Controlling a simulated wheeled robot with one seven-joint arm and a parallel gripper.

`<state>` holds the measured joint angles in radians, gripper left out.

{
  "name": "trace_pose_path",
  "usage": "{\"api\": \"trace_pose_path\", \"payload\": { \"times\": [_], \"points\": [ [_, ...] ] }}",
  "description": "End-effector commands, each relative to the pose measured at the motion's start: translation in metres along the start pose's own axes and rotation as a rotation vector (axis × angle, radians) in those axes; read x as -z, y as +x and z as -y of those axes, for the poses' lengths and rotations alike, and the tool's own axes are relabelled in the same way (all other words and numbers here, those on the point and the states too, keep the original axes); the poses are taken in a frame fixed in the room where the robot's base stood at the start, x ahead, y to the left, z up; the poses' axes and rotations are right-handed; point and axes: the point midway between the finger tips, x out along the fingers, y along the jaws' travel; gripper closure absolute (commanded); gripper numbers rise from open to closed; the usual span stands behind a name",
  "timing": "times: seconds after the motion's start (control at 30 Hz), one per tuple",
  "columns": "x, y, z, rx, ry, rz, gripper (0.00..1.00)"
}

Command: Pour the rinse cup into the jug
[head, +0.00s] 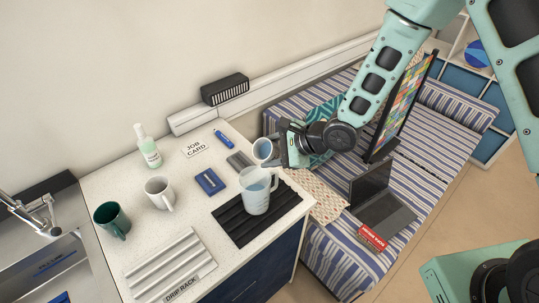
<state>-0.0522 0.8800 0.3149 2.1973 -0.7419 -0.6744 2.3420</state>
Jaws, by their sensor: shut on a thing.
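My gripper (277,150) is shut on a small blue-grey cup, the rinse cup (263,150). It holds the cup above the back of the jug, with the cup's mouth turned toward the camera and left. The cup looks tilted. I cannot tell whether anything flows from it, and part of the cup is hidden by the gripper.
A white mug (158,193), a green mug (112,219), a soap bottle (148,149), a blue box (210,181) and a job card (195,147) stand or lie left of the jug. A drip rack (165,264) is in front, a sink (55,265) far left.

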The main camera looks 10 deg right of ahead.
Motion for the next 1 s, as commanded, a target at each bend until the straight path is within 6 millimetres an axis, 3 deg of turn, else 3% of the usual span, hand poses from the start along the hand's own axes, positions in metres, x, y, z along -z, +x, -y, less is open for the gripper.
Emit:
{"api": "trace_pose_path", "payload": {
  "times": [1.0],
  "points": [
    [0.0016,0.0002,0.0006,0.034,-0.165,-0.166,0.79]
  ]
}}
